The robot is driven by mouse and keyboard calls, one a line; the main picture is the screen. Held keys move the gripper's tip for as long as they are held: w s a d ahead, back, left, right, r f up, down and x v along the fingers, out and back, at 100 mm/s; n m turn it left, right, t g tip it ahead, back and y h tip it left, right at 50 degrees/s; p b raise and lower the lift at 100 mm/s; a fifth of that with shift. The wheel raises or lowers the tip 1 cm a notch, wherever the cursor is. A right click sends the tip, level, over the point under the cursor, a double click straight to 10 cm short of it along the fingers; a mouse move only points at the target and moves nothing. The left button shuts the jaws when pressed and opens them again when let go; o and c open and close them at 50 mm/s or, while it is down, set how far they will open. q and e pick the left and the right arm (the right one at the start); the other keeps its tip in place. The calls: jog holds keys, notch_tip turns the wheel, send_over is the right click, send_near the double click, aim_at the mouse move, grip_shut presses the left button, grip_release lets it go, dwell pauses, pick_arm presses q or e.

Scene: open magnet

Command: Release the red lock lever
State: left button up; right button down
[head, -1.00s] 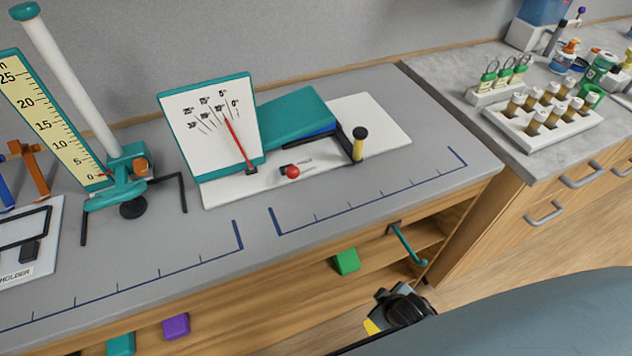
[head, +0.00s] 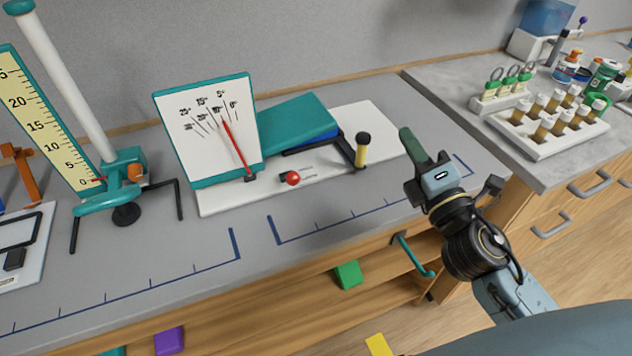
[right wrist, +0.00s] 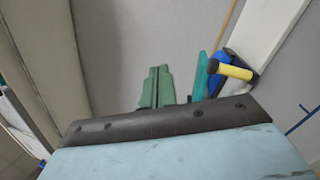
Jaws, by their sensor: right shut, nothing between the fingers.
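The red lock lever (head: 292,178) shows as a red ball knob on a short dark arm, low on the white base plate (head: 225,203) of the angle device. Behind it stands the white dial panel (head: 200,145) with a red needle, beside the teal tilting plate (head: 297,122). A yellow handle with a black cap (head: 362,150) stands at the right of the plate; it also shows in the right wrist view (right wrist: 235,72). My right gripper (head: 408,135) is shut and empty, raised over the bench to the right of the yellow handle. My left gripper is not in view.
A teal and white column with a scale (head: 80,90) stands at the left. A teal hook (head: 412,255) juts from the bench front. Vial racks (head: 545,130) sit on the right counter. The bench front strip with blue marks is clear.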

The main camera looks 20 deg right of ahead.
aim_at(291, 178)
jog(key=a+f+n+g+y, duration=0.1)
jog(key=a+n+g+y, duration=0.45)
jog(key=n+y, duration=0.95)
jog(key=f+n+g+h, duration=0.1)
jog(key=f+n+h, duration=0.1)
jog(key=n, duration=0.2)
jog(key=f+n+g+h, duration=0.1)
jog(key=f+n+g, duration=0.1)
jog(key=f+n, duration=0.1)
jog(key=s+d+f+n+g+h, duration=0.1)
jog(key=f+n+g+h, duration=0.1)
jog(key=n, duration=0.2)
jog(key=shift+f+n+h, duration=0.2)
jog(key=shift+n+h, duration=0.1)
jog(key=shift+n, duration=0.1)
jog(key=shift+s+d+f, duration=0.1)
jog(key=shift+f, duration=0.2)
jog(key=x, duration=0.9)
jog(key=shift+w+f, duration=0.15)
jog(key=shift+w, duration=0.1)
jog(key=shift+w+a+r+p, duration=0.15)
jog(key=shift+w+a+p, duration=0.15)
jog(key=shift+a, duration=0.35)
jog(key=shift+w+a+r+p, duration=0.15)
jog(key=shift+w+a, duration=0.25)
jog(key=shift+a, duration=0.25)
jog(key=shift+w+a+r+p, duration=0.15)
jog(key=shift+w+a+p, duration=0.15)
jog(key=shift+a, duration=0.4)
